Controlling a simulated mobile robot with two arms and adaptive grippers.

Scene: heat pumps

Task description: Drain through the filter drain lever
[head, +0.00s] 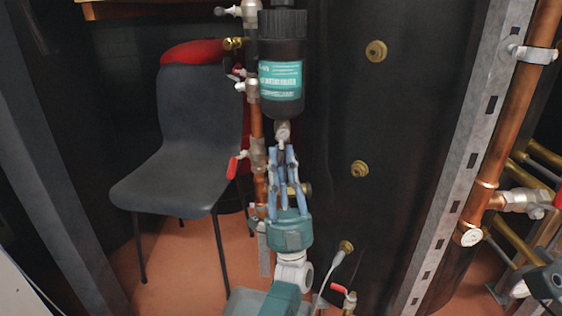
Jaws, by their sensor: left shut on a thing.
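The filter is a black canister (284,100) with a teal label, hanging upright at the top centre in the head view. A small metal drain fitting (282,130) sits under its bottom end. My left gripper (282,154), with blue-grey fingers and a teal body, reaches up from below to this fitting. Its fingertips are close together just under the filter and are shut on the drain lever. The lever itself is mostly hidden between the fingers, so its angle cannot be told.
A copper pipe with valves runs just left of the filter; one valve has a red lever (234,166). A dark chair (187,130) stands behind on the left. A black tank with brass fittings (359,168) is behind. A slotted metal post (470,160) and thick copper pipe (515,110) stand right.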

